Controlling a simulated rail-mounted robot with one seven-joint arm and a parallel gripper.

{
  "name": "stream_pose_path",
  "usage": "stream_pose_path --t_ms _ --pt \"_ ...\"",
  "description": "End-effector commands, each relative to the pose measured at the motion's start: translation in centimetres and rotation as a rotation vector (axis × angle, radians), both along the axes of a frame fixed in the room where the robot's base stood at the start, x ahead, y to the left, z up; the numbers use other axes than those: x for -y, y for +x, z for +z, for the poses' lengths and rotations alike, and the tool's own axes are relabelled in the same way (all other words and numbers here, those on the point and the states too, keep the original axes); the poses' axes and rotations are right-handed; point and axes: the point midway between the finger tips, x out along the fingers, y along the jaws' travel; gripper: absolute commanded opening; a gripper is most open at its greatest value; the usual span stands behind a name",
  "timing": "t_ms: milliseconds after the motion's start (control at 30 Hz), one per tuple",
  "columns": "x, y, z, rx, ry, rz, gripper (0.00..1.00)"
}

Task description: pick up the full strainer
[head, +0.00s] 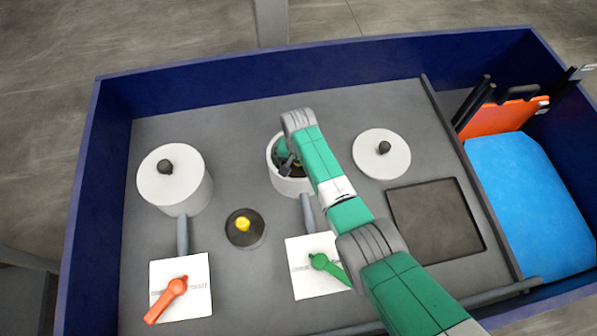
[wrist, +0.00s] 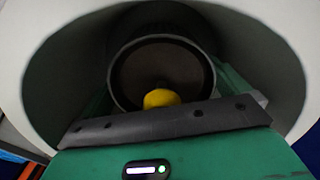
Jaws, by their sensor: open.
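The strainer (wrist: 160,70) shows in the wrist view as a round dark cup with a brownish inside, down in the open white housing (head: 274,176). A yellow knob (wrist: 161,98) shows at its near side, partly behind my gripper's dark bar. My gripper (head: 287,165) is open and reaches into the mouth of the middle housing, above the strainer. The wrist view shows no clear grip on the knob. In the head view my arm and gripper hide most of the housing's inside.
A lidded white housing (head: 175,184) stands at left. A loose white lid (head: 375,163) lies right of the middle housing. A dark disc with a yellow knob (head: 243,224) sits between the housings. Red (head: 172,292) and green (head: 319,261) valve handles are in front. A dark square recess (head: 440,220) is empty.

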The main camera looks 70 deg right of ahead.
Motion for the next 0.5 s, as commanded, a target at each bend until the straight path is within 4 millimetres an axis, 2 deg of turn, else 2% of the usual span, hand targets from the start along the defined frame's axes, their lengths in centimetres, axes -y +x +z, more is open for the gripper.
stream_pose_path --t_ms 33,200,433,500 --pt "0.05 0.05 -0.49 0.001 -0.001 0.0 1.0" --pt "0.01 0.04 -0.22 0.001 -0.001 0.0 0.98" --pt "0.03 0.05 -0.19 0.001 -0.001 0.0 0.53" --pt "0.08 0.1 -0.09 0.003 -0.003 0.0 0.53"
